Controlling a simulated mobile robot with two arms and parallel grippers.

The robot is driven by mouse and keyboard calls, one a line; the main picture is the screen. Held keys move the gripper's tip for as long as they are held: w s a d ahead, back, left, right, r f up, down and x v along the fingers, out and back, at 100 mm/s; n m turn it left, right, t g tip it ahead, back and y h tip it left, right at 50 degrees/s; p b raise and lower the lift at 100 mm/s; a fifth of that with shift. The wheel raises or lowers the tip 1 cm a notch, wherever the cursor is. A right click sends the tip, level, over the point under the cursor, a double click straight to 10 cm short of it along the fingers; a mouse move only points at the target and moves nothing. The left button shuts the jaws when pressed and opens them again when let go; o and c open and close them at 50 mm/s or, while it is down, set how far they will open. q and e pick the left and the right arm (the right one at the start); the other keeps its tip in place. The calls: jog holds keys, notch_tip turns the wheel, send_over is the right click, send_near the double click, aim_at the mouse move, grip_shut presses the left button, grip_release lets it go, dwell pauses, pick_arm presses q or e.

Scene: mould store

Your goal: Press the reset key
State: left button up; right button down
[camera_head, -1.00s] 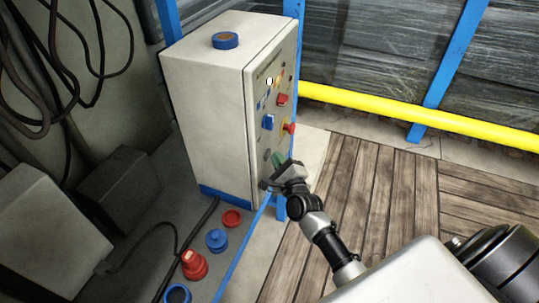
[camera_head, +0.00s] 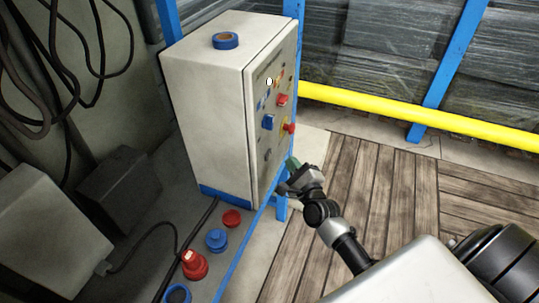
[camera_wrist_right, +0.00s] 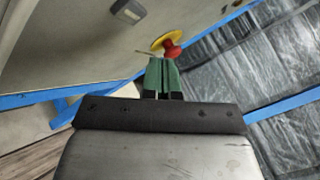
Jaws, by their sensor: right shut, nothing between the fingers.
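The pale control box (camera_head: 210,115) stands at centre in the head view, with its key panel on the right face seen at a steep slant. The panel carries a blue key (camera_head: 269,122), a red key (camera_head: 282,99) and a red mushroom button (camera_head: 289,128) on yellow. The labels are too small to read, so I cannot tell which is the reset key. My right gripper (camera_head: 292,163) is shut and empty, at the panel's lower part. In the right wrist view its green fingers (camera_wrist_right: 162,77) point toward the red mushroom button (camera_wrist_right: 173,49). My left gripper is out of view.
A blue tape roll (camera_head: 225,41) lies on the box. Red and blue button parts, including a red one (camera_head: 194,265), lie on the grey ledge below. A yellow rail (camera_head: 420,115) and blue post (camera_head: 448,70) stand behind. The wooden floor (camera_head: 380,190) at right is clear.

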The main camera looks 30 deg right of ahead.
jog(key=shift+s+d, duration=0.65)
jog(key=shift+s, duration=0.15)
jog(key=shift+f, duration=0.15)
